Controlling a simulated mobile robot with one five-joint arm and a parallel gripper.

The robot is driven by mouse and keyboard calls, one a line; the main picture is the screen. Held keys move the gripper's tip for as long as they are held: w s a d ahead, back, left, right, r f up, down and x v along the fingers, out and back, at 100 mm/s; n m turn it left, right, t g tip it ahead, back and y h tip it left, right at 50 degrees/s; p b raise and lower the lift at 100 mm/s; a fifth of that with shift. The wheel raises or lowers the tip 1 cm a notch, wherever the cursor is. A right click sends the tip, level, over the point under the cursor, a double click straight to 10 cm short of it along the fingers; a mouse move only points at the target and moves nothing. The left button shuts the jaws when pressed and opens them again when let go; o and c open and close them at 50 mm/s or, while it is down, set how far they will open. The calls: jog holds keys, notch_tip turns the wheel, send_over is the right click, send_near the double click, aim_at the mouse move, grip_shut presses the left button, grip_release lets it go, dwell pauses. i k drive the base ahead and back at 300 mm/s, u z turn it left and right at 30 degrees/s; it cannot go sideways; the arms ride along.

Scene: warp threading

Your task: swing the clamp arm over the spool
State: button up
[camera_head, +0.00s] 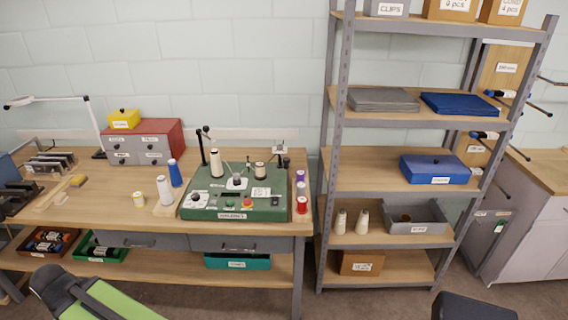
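A green winding machine (240,206) sits on the wooden workbench near its right end. A cream cone-shaped spool (216,163) stands upright on its back left part. A dark post with a short arm at its top (203,143) rises beside this spool, on its left. A smaller spool (260,171) stands farther right, with another post (280,158) beyond it. A thin rod slants near a round white disc (236,183) between the two spools. Which part is the clamp arm is too small to tell. My gripper is not in view.
A blue cone (175,173) and a white cone (164,190) stand left of the machine. Several coloured spools (301,190) line its right side. A metal shelf rack (332,170) stands to the right. A dark and green object (95,295) fills the lower left.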

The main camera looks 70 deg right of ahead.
aim_at(286, 161)
jog(key=k, duration=0.95)
jog(key=z, duration=0.65)
jog(key=i, duration=1)
jog(key=u, duration=0.15)
